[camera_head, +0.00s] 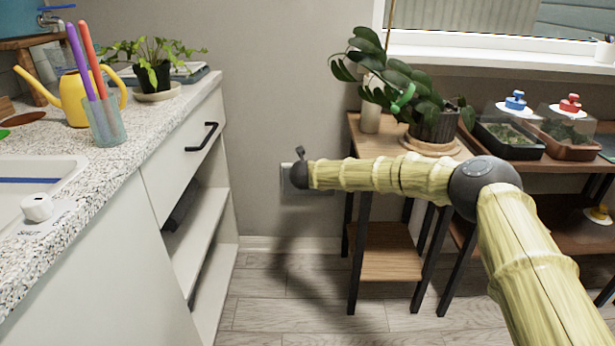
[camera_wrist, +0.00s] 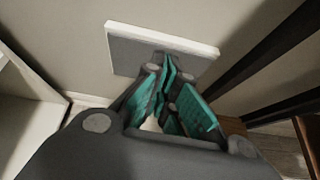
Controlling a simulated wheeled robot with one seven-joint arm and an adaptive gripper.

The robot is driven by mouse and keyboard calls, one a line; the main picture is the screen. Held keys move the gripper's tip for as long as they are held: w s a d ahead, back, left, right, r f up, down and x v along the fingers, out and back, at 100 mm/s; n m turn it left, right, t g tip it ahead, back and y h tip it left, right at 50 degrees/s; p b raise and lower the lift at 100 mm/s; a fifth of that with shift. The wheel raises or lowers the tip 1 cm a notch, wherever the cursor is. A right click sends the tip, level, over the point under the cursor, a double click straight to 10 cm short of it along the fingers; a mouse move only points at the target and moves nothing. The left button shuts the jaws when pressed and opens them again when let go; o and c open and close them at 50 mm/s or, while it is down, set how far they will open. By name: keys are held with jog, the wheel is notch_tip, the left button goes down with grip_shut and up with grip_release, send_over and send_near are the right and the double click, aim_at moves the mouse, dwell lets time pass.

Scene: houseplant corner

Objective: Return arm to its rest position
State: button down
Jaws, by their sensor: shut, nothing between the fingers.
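My arm reaches across the head view from the lower right, bends at a dark joint, and points left in front of the grey wall. My gripper (camera_head: 298,172) is at its left end, small and partly hidden there, between the counter and the plant table. In the wrist view my gripper (camera_wrist: 177,88) shows dark linkages and teal finger pads drawn together, with nothing held between them. Beyond the fingers is a white-edged grey plate (camera_wrist: 125,52) on the wall. In the head view a pale wall plate (camera_head: 286,186) shows behind the gripper.
At left is a speckled counter (camera_head: 110,165) with a yellow watering can (camera_head: 72,103), a cup (camera_head: 106,128) and a potted fern (camera_head: 152,76). Behind my forearm stands a wooden plant table (camera_head: 362,128) with a large leafy plant (camera_head: 400,85). Right are covered seed trays (camera_head: 508,145). Floor (camera_head: 290,305) is clear.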

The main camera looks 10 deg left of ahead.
jog(key=s+d+f+n+g+y, duration=0.15)
jog(key=s+d+f+n, duration=0.25)
jog(key=s+f+n, duration=0.65)
jog(key=s+d+f+n+g+h, duration=0.1)
jog(key=s+d+f+n+g, duration=0.15)
jog(key=s+f+n, duration=0.75)
jog(key=s+d+f+n+g, duration=0.25)
jog(key=s+d+f, duration=0.25)
jog(key=s+d, duration=0.5)
jog(key=s+d+f+n+g+h, duration=0.1)
jog(key=s+d+f+n, duration=0.3)
jog(key=s, duration=0.9)
jog(key=s+d+f+n+g, duration=0.1)
jog(key=s+d+f+g, duration=0.1)
jog(key=s+d+f, duration=0.65)
jog(key=s+d+r+n+g+h, duration=0.1)
jog(key=s+d+r+n, duration=0.2)
jog(key=s+d, duration=0.6)
jog(key=s+d+r+n+g+h, duration=0.1)
jog(key=s+d+r+n+g, duration=0.25)
jog(key=s, duration=0.85)
notch_tip(320, 180, up, 33)
jog(key=d+t+p, duration=0.1)
jog(key=p, duration=3.2)
jog(key=shift+s+d+r+t, duration=0.15)
jog(key=shift+s+d+t, duration=0.05)
jog(key=shift+s+t, duration=0.2)
